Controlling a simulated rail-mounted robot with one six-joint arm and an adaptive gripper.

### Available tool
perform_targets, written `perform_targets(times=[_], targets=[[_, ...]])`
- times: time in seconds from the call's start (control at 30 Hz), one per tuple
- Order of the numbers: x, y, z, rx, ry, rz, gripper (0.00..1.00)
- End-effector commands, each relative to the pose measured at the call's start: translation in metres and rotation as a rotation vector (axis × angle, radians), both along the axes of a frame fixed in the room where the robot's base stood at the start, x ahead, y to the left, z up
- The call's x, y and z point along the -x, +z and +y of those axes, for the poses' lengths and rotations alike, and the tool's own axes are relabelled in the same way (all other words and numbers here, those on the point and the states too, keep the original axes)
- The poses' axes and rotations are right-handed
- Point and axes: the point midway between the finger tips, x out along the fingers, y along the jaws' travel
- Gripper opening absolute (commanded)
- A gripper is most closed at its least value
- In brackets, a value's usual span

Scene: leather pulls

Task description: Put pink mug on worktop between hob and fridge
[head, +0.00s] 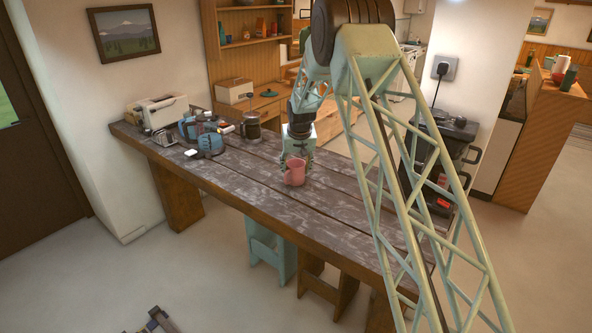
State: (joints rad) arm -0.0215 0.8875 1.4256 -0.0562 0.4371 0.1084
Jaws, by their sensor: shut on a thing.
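The pink mug (294,174) is at the middle of the long dark wooden table (225,185), upright, with its handle to the left. My gripper (297,160) comes down from above and is shut on the mug, on its far side. The fingertips are small and partly hidden behind the mug. I cannot tell whether the mug's base touches the table. I cannot make out a fridge for certain. A white appliance, perhaps the cooker with the hob, shows partly in the far room behind my arm.
A toaster-like machine (160,110), blue items (205,138) and a glass coffee press (251,128) stand on the table's left part. Stools (270,250) stand at its near side. The floor at front left is mostly clear.

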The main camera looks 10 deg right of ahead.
Motion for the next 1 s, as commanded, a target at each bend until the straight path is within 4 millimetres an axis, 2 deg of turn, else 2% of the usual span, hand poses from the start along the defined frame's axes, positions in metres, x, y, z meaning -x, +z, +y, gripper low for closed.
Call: perform_targets(times=[0.17,0.2,0.33,0.77,1.0], targets=[[0.0,-0.003,0.0,0.0,0.0,-0.001,0.31],[0.0,-0.003,0.0,0.0,0.0,0.0,0.48],[0.0,-0.003,0.0,0.0,0.0,0.0,0.59],[0.0,-0.001,0.0,0.0,0.0,0.0,0.59],[0.003,0.008,0.0,0.0,0.0,0.0,0.59]])
